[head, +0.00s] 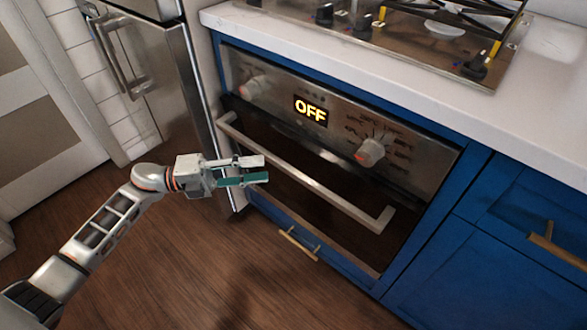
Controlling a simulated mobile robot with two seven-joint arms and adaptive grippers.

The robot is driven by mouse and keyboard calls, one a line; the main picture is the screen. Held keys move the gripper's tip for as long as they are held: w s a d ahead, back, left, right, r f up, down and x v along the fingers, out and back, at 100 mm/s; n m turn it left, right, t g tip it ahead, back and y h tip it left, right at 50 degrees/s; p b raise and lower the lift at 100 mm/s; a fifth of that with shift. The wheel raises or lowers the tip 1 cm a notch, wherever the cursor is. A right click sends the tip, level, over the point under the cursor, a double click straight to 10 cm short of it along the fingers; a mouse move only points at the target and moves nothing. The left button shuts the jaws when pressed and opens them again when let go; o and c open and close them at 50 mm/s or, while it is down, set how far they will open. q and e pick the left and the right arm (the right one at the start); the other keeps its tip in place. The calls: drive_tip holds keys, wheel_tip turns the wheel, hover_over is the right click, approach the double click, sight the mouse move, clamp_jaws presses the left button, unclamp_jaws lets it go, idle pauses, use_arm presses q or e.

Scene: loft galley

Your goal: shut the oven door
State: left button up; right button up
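The oven (330,150) is built into the blue cabinet. Its dark glass door (300,190) stands upright under the control panel, flush or nearly so; I cannot tell whether a small gap is left. The pale bar handle (325,188) runs across the door's upper part. My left gripper (267,169) is in front of the left part of the door, its fingertips just below the handle in the picture. Its fingers are a little apart, with nothing seen between them. I cannot tell whether it touches the door. My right gripper is not in view.
The control panel has a lit OFF display (311,111) and knobs (370,152). A white countertop (420,80) with a gas hob (400,25) lies above. A steel fridge (165,75) stands left. A drawer with a brass handle (298,243) is below. The wooden floor (230,270) in front is clear.

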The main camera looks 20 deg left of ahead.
sight(282, 169)
use_arm(q)
drive_tip(key=x, duration=0.7)
drive_tip(key=shift+w+d+f, duration=0.1)
drive_tip(key=shift+d+f, duration=0.15)
drive_tip(key=shift+d, duration=0.05)
clamp_jaws()
